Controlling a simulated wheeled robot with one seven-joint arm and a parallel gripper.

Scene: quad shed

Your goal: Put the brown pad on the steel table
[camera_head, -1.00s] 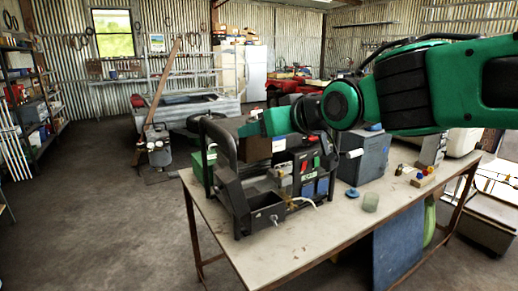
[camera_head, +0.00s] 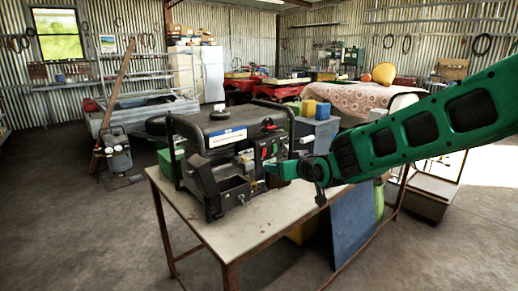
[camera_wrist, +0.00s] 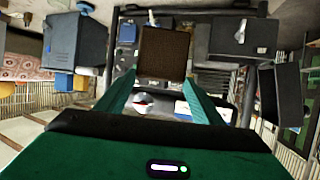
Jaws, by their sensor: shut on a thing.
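The brown pad (camera_wrist: 163,52) is a dark brown, square-looking piece between my green fingertips in the wrist view. My gripper (camera_wrist: 161,80) is shut on it. A table (camera_head: 268,218) with a pale, worn top and rusty metal legs stands in front of me, the likely steel table. Its front and right top is bare. I cannot tell how high the pad is above it.
The black generator (camera_head: 228,128) with tube handles fills the table's left and back. A grey-blue box (camera_head: 318,133) with yellow and blue blocks on it stands behind my gripper. A blue panel (camera_head: 353,228) leans under the table's right side. Open floor lies at left.

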